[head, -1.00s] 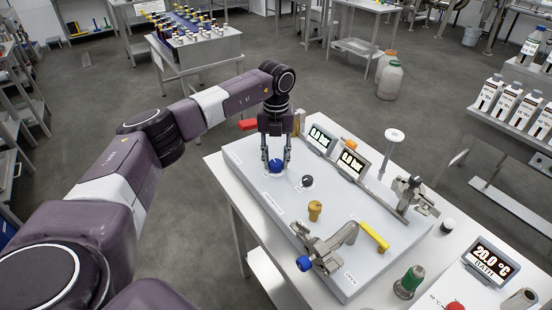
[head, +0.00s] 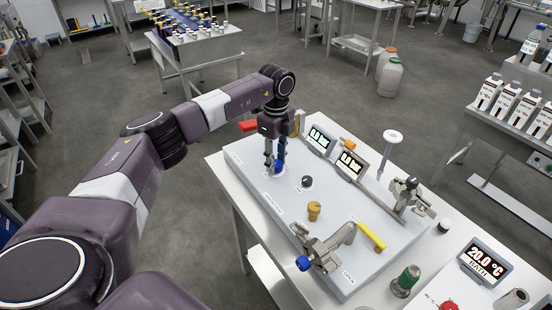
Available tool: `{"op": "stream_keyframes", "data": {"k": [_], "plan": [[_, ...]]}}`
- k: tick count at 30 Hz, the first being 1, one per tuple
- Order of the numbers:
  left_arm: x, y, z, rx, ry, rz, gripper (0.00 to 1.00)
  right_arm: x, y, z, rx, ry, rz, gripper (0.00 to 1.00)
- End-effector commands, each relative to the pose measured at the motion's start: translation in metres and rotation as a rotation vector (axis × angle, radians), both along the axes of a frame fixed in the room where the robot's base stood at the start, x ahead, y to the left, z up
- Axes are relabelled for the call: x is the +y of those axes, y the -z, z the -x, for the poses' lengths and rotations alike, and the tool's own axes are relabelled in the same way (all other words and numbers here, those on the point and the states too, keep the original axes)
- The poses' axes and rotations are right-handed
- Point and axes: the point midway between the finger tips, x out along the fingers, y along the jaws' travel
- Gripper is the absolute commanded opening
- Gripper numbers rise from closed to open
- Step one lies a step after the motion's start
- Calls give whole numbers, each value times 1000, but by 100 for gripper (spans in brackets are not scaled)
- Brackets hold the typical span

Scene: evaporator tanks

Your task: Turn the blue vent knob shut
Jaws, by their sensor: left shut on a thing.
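The blue vent knob (head: 279,167) stands on the grey panel (head: 252,180) near its far left corner. My left gripper (head: 274,163) points straight down over it, and its fingers are shut on the knob. One finger hides part of the knob from the head view. The fingers now appear almost edge-on, one behind the other. The knob's pointer and exact angle cannot be made out. My right gripper is not in view.
Close by on the panel are a black knob (head: 307,182), a yellow knob (head: 314,211) and a yellow lever handle (head: 372,237). A blue-ended valve (head: 304,263) sits at the front edge.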

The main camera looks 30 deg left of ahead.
Motion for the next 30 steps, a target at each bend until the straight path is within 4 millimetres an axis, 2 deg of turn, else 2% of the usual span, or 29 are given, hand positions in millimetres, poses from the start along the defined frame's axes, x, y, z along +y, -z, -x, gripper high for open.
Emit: {"op": "stream_keyframes", "data": {"k": [1, 18, 30], "plan": [[1, -4, -2, -8, -44, -1, 6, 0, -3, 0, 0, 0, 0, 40], [2, -4, -2, -8, -559, -1, 6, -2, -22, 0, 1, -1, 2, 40], [2, -4, -2, -9, -760, 0, 6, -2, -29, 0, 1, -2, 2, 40]]}}
